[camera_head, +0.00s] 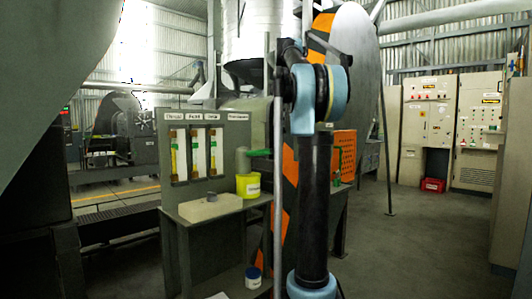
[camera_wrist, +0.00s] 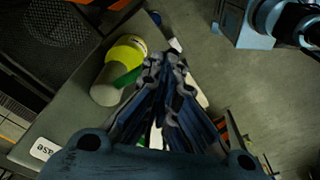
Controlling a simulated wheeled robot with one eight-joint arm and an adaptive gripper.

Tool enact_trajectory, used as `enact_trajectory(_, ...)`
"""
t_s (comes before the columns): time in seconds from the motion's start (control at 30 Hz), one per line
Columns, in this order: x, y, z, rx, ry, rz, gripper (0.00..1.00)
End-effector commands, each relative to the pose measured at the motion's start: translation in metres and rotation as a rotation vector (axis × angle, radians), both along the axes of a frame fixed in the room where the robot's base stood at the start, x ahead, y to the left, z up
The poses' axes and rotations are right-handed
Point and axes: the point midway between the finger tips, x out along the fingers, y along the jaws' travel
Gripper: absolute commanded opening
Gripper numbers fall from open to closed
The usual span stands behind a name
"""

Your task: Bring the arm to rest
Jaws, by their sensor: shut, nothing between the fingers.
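My gripper (camera_wrist: 165,62) shows in the wrist view with its dark fingers drawn together at the tips and nothing between them. It points over the edge of a grey bench, with the floor beyond. In the head view my blue and black arm stands upright in the middle of the picture, bent at a blue joint near the top. My gripper cannot be made out there.
The grey bench (camera_head: 190,222) with a gauge panel (camera_head: 212,130) stands left of my arm, carrying the yellow bucket (camera_head: 248,186). A white tub (camera_head: 253,280) sits low beside it. An orange guard (camera_head: 343,155) is close behind. Open floor lies right, before control cabinets (camera_head: 430,125).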

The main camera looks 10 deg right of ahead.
Motion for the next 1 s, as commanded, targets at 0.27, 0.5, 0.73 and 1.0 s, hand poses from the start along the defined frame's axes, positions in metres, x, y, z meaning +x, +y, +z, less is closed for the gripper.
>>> enact_trajectory(0.27, 0.000, 0.000, 0.000, 0.000, 0.000, -0.001, 0.00)
enact_trajectory(0.5, -0.021, 0.005, -0.021, -0.006, -0.003, -0.088, 0.00)
enact_trajectory(0.73, -0.068, 0.014, -0.076, -0.014, -0.012, -0.290, 0.00)
enact_trajectory(1.0, -0.129, 0.023, -0.155, -0.016, -0.027, -0.533, 0.00)
